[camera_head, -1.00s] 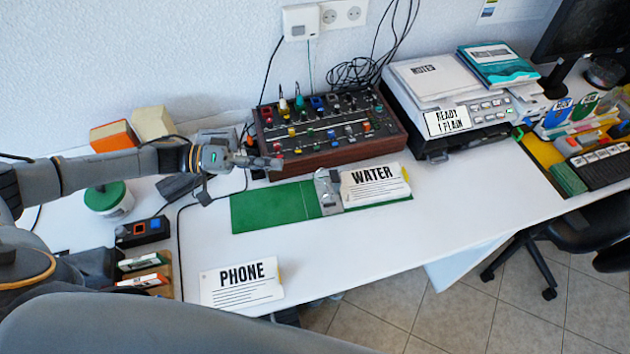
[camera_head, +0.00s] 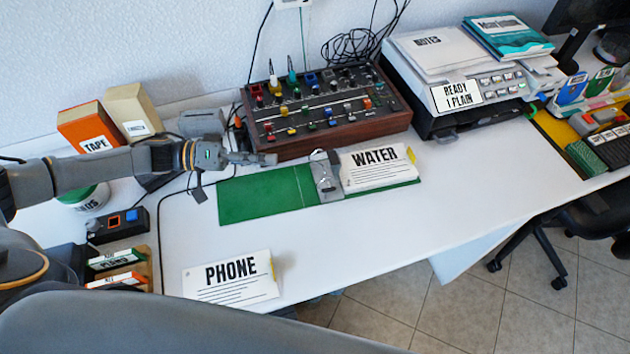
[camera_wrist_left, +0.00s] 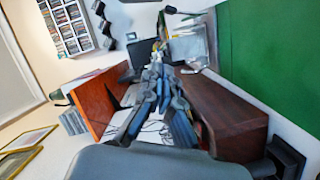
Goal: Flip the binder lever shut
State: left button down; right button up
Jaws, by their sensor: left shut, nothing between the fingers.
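The open green binder (camera_head: 262,195) lies flat on the white desk. Its silver lever mechanism (camera_head: 327,181) sits in the middle, and a lever seems to stand up at its far end, too small to be sure. A white paper stack marked WATER (camera_head: 372,180) lies on the binder's right side. My left gripper (camera_head: 272,160) is shut and empty, above the binder's far edge and left of the lever, apart from it. In the left wrist view the shut fingers (camera_wrist_left: 157,72) point away from the camera, and the green binder cover (camera_wrist_left: 268,50) shows at right.
A brown console with knobs (camera_head: 345,137) stands just behind the binder, close to my gripper. A printer (camera_head: 440,118) is at the back right. A PHONE paper stack (camera_head: 228,280) lies in front.

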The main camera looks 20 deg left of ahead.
pick_arm(q)
jog(key=x, duration=0.3)
jog(key=s+p+x, duration=0.1)
jog(key=x, duration=0.3)
jog(key=s+f+p+x, duration=0.1)
jog(key=x, duration=0.2)
jog(key=shift+d+f, duration=0.15)
jog(key=shift+d, duration=0.5)
jog(key=shift+s+d+f, duration=0.1)
jog(key=shift+s+f, duration=0.1)
jog(key=shift+s, duration=0.25)
jog(key=shift+d+f, duration=0.1)
jog(key=shift+s, duration=0.1)
